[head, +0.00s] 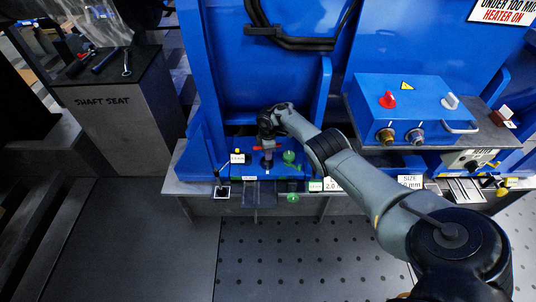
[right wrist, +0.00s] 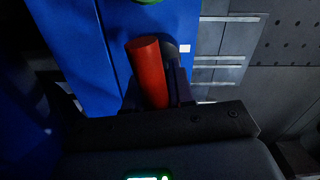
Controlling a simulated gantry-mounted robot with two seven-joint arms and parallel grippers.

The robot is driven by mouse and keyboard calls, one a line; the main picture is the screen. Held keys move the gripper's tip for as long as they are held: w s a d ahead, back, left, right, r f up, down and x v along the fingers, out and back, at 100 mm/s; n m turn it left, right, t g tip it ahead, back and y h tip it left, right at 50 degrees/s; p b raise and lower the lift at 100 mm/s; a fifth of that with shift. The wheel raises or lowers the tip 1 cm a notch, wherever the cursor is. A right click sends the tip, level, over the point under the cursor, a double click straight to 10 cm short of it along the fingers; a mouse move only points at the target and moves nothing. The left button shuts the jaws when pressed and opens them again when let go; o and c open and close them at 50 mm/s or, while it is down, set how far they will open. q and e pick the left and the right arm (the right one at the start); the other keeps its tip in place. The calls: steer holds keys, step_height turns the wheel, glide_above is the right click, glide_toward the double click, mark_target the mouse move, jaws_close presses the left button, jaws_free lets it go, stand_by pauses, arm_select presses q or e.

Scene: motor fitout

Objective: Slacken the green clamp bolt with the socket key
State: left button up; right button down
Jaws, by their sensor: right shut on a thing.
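My right gripper (head: 267,137) reaches down over the small blue bench. In the right wrist view it (right wrist: 155,95) is shut on a red cylindrical handle (right wrist: 147,65), which I take to be the socket key. A bit of the red handle (head: 262,148) also shows under the gripper in the head view. The key's socket end is hidden. A green round part (head: 289,157) stands just right of the gripper, apart from it; it may be the green clamp bolt, but it is too small to be sure. My left gripper is not in view.
A blue control box (head: 405,105) with knobs stands on a shelf to the right. A blue upright plate (head: 325,110) rises beside my right arm. White labels (head: 331,184) line the bench's front edge. A stand marked "SHAFT SEAT" (head: 115,120) holds tools at left.

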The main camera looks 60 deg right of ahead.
steer(key=shift+f, duration=0.25)
steer(key=shift+n+b, duration=0.35)
steer(key=shift+n, duration=0.25)
steer(key=shift+n+b, duration=0.35)
steer(key=shift+n, duration=0.55)
steer(key=shift+r+m+p, duration=0.15)
steer(key=shift+m+p, duration=0.15)
steer(key=shift+p, duration=0.05)
steer(key=shift+r+p, duration=1.55)
steer(key=shift+r, duration=0.15)
steer(key=shift+r+p, duration=2.05)
steer(key=shift+r, duration=0.15)
